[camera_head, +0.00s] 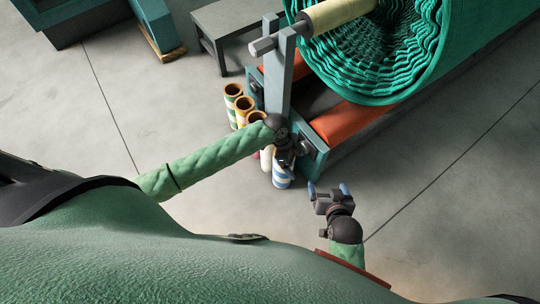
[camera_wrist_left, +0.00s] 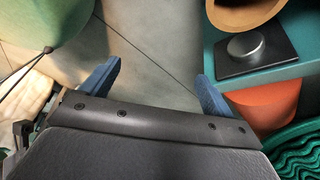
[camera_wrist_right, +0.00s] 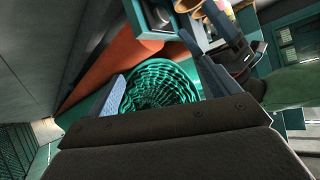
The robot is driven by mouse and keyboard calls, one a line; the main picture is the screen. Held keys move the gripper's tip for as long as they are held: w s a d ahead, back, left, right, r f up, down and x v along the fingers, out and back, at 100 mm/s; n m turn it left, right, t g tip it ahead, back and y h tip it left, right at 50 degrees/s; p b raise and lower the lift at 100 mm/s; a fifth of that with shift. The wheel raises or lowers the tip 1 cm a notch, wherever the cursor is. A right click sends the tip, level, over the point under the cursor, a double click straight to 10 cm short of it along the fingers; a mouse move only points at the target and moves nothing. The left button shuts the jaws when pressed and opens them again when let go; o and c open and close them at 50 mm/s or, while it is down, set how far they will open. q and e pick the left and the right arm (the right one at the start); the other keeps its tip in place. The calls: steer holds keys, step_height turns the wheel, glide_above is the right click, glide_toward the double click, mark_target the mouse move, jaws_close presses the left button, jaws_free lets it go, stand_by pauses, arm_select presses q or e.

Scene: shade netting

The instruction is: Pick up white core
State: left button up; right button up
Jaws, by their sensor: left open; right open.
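Several upright tubes stand on the floor beside the machine in the head view. A pale white tube (camera_head: 266,160) shows below my left forearm, its top hidden by the arm; I take it as the white core. A blue-and-white striped tube (camera_head: 283,178) stands just right of it, partly under my left gripper (camera_head: 288,162). That gripper is above the tubes, its blue fingers apart and empty in the left wrist view (camera_wrist_left: 155,88). My right gripper (camera_head: 328,190) is open and empty over bare floor, right of the tubes; its fingers also show in the right wrist view (camera_wrist_right: 165,85).
Other tubes with orange-brown rims (camera_head: 233,91) stand left of the machine's post (camera_head: 278,80). A large green netting roll (camera_head: 370,55) sits above orange rollers (camera_head: 345,122). A grey bench (camera_head: 232,25) stands behind. The floor at front right (camera_head: 450,220) is clear.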

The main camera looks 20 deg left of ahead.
arm_select(q)
steer(key=w+a+f+m+b, duration=0.2)
steer(key=w+a+f+b, duration=0.15)
steer(key=w+a, duration=0.45)
steer(key=w+a+f+m+b, duration=0.1)
steer(key=w+a+f+b, duration=0.1)
steer(key=w+a+f, duration=0.4)
arm_select(e)
step_height(320, 180, down, 7)
steer(key=w+a+t+y, duration=0.1)
steer(key=w+a+t, duration=0.1)
steer(key=t, duration=0.2)
arm_select(q)
steer(key=shift+y, duration=0.4)
steer(key=f, duration=0.1)
steer(key=f+b, duration=0.1)
steer(key=f, duration=0.3)
steer(key=shift+w+f, duration=0.1)
steer(key=shift+w, duration=0.15)
steer(key=c, duration=1.5)
arm_select(e)
step_height(320, 180, up, 11)
steer(key=w+t+y, duration=0.1)
steer(key=w+t, duration=0.1)
steer(key=t, duration=0.1)
steer(key=shift+w+a+f+t, duration=0.15)
steer(key=shift+w+a+t, duration=0.05)
steer(key=shift+w+t, duration=0.2)
arm_select(q)
steer(key=shift+r, duration=0.2)
